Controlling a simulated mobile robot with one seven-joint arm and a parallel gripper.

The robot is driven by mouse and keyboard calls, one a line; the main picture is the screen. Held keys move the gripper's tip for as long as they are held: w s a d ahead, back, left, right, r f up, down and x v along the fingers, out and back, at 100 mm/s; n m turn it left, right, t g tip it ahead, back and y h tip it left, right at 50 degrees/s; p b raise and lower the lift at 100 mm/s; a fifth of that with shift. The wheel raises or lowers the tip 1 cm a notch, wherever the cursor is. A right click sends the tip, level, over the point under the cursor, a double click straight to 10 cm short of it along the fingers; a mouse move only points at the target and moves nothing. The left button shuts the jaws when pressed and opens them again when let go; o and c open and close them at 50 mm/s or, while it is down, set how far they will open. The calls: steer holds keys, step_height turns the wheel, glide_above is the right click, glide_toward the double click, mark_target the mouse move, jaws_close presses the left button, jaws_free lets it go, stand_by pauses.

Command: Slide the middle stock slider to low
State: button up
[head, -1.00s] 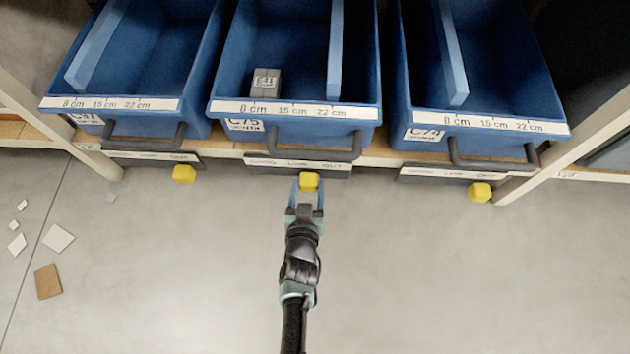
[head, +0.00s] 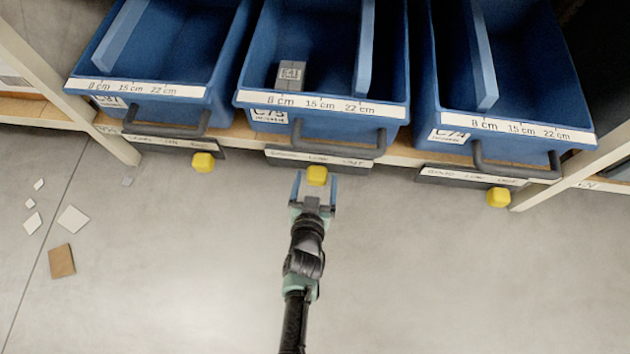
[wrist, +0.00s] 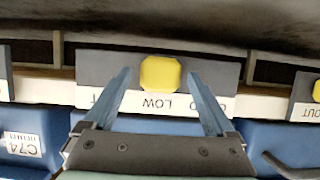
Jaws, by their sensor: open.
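The middle stock slider's yellow knob (head: 317,176) sits on the dark label strip (head: 284,155) under the middle blue bin. In the wrist view the yellow knob (wrist: 161,73) lines up with the word LOW on the middle strip (wrist: 215,72). My gripper (head: 316,182) is open, with one finger on each side of the knob. In the wrist view my gripper (wrist: 159,76) shows a gap between each blue finger and the knob; nothing is held.
The left slider knob (head: 203,162) and right slider knob (head: 498,197) stand well apart on either side. The middle bin (head: 310,112) has a handle (head: 338,152) above the slider. Floor scraps (head: 62,261) lie at the left; the floor near my arm is clear.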

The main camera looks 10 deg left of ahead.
steer(key=shift+s+a+r+p, duration=0.1)
steer(key=shift+s+r+p, duration=0.15)
steer(key=shift+s+p, duration=0.15)
steer(key=p+v, duration=0.7)
steer(key=v, duration=0.5)
steer(key=shift+s, duration=0.15)
